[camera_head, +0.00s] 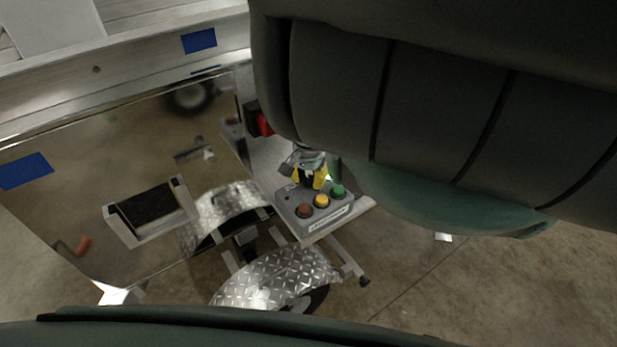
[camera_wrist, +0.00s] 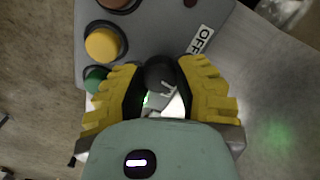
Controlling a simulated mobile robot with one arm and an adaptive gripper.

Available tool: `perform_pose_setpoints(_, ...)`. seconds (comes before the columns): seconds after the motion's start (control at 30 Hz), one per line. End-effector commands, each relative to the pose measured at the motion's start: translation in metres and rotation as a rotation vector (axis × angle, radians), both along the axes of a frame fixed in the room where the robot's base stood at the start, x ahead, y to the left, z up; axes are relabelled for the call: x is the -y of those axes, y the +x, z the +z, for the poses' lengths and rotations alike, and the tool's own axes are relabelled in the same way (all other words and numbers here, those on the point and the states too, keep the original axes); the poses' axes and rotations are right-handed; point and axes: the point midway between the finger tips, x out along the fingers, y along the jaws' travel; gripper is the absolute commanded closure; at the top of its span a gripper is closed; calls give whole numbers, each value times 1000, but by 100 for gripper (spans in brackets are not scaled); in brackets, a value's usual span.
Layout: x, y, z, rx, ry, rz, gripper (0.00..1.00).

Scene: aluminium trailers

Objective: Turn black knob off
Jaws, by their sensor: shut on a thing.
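The black knob (camera_wrist: 160,74) sits on a grey control box (camera_wrist: 150,30), between the tips of my gripper. My gripper (camera_wrist: 158,88) has yellow fingers and is shut on the knob, one finger on each side. An "OFF" label (camera_wrist: 200,38) is on the box just beyond the knob. In the head view my gripper (camera_head: 309,175) reaches down to the back of the control box (camera_head: 330,222); the knob is mostly hidden there by the fingers.
The box also carries a red button (camera_head: 304,210), a yellow button (camera_head: 321,201) and a green button (camera_head: 338,191). The green one is close to a finger. A red switch (camera_head: 264,124) is on the trailer wall. A diamond-plate fender (camera_head: 275,280) lies below. My arm covers the upper right.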

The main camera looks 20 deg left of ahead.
Motion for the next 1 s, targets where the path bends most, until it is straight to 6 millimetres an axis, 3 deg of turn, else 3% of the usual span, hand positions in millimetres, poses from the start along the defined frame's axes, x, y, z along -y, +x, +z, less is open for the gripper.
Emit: perform_pose_setpoints(1.0,0,0,-1,2,0,890,100)
